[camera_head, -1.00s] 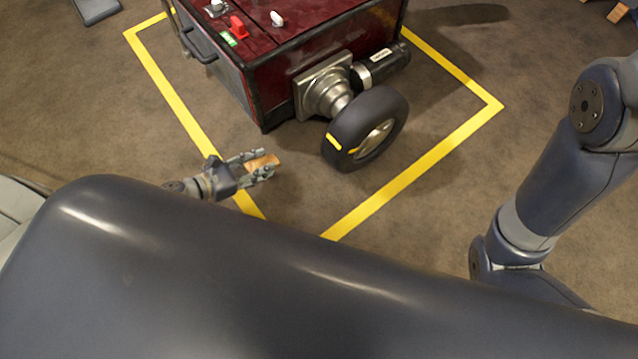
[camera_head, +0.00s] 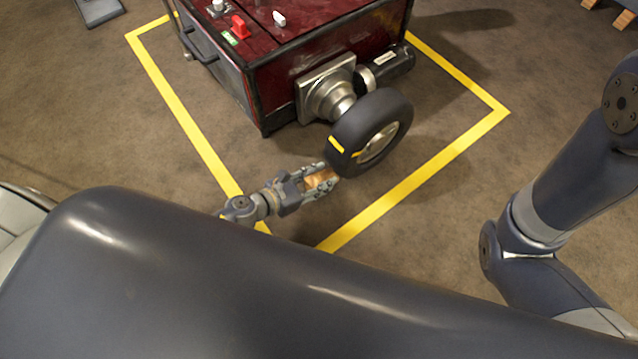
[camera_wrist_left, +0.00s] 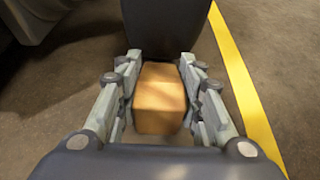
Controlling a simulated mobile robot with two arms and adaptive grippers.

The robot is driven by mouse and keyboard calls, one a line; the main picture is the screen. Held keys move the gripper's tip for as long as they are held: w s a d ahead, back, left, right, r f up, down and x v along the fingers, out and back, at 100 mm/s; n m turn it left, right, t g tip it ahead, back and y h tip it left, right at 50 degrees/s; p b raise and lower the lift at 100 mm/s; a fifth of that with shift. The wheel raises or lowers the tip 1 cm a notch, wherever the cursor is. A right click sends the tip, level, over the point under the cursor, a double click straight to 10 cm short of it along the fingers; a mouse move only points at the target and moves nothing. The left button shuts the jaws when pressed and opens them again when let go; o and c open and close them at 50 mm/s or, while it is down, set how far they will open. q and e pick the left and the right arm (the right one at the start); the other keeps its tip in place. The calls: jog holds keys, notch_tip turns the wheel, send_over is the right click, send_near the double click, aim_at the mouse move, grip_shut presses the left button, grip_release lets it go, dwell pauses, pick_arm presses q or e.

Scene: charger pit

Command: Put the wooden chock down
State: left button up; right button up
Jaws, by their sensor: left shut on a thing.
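The wooden chock (camera_head: 318,180) is a light brown block between the fingers of my left gripper (camera_head: 322,182). In the left wrist view the chock (camera_wrist_left: 160,98) sits between both fingers of the gripper (camera_wrist_left: 162,90), which is shut on it. The black tire (camera_head: 366,132) with a yellow mark is just beyond the chock in the head view. In the left wrist view the tire (camera_wrist_left: 165,25) stands directly ahead of the chock. I cannot tell whether chock and tire touch, or whether the chock rests on the floor. My right gripper is out of view.
The dark red cart (camera_head: 290,50) carries the tire on its metal hub (camera_head: 330,98). A yellow floor line (camera_head: 420,182) frames the cart and also runs along the right in the left wrist view (camera_wrist_left: 245,85). Brown floor (camera_head: 130,140) is clear at left.

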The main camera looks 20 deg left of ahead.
pick_arm(q)
jog(key=shift+f+b, duration=0.6)
jog(key=shift+f, duration=0.65)
jog(key=shift+f, duration=0.1)
jog(key=shift+f, duration=0.15)
jog(key=o, duration=1.1)
